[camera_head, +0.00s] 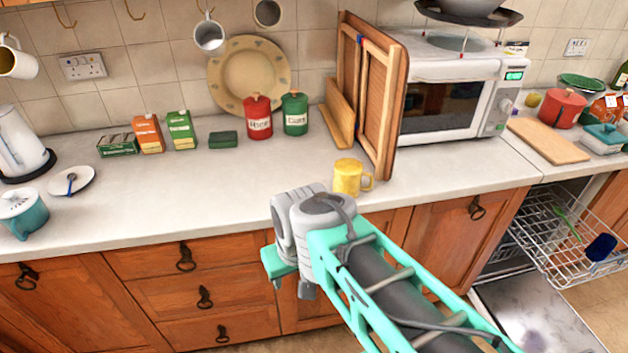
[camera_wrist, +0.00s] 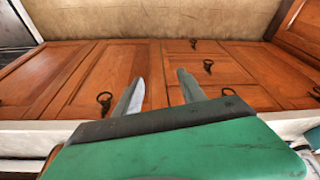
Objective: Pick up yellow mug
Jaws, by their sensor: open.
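The yellow mug (camera_head: 347,178) stands upright on the white counter (camera_head: 240,175), close to the front edge and just in front of the wooden boards. Its handle points right in the head view. My arm reaches in from the lower right, and its end is in front of the counter, left of and nearer than the mug. In the wrist view my gripper (camera_wrist: 158,88) is open, its two fingers apart with nothing between them. They point toward the wooden cabinet fronts and floor. The mug is not visible in the wrist view.
Wooden boards (camera_head: 382,95) lean upright behind the mug, left of the microwave (camera_head: 450,95). Red (camera_head: 258,118) and green (camera_head: 295,114) canisters stand further back left. A dishwasher rack (camera_head: 570,240) is pulled out at right. The counter left of the mug is clear.

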